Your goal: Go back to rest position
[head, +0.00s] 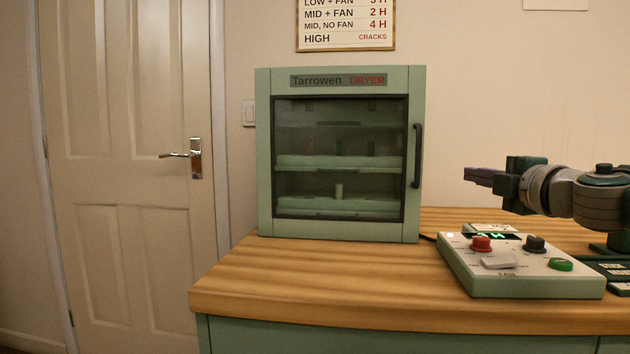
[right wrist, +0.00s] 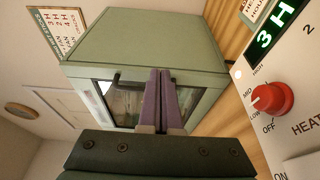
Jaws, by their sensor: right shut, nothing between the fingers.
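My right gripper (head: 478,176) is at the right of the head view, raised above the table behind the control box, with its fingers pointing left. In the right wrist view its purple fingers (right wrist: 160,98) lie side by side, shut and empty. They point toward the green dryer (head: 342,75), which also shows in the right wrist view (right wrist: 150,45). The gripper appears apart from the dryer. My left gripper is not in view.
A control box (head: 520,278) with red, black and green controls stands at the table's right; its display reads 3 H. The wooden table (head: 300,280) is bare in front of the dryer. A door (head: 130,190) is at left. A sign (head: 345,25) hangs above.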

